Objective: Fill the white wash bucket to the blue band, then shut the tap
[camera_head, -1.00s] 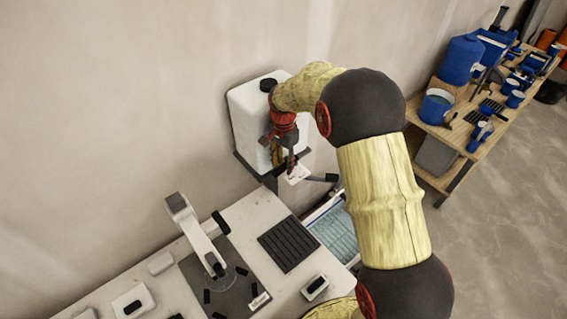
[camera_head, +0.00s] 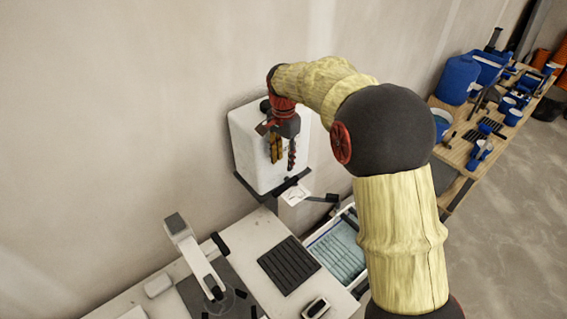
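A white tank (camera_head: 248,155) stands on a dark bracket against the wall. Below its front are a small white card with a dark mark (camera_head: 294,194) and a dark lever (camera_head: 322,198), which looks like part of the tap. Whether water runs cannot be made out. A white-rimmed rectangular tub (camera_head: 318,236) with a teal, ribbed inside sits lower right of the lever. It may be the wash bucket; its blue band and level are not clear. My gripper (camera_head: 283,160) hangs in front of the tank, above the card, fingers apart with nothing seen between them.
A pale bench (camera_head: 248,240) with a black ribbed mat (camera_head: 288,265) and a white stand-like device (camera_head: 195,255) lies below the tank. A wooden shelf (camera_head: 458,155) with blue containers and tools is at the right. Grey floor is open at the lower right.

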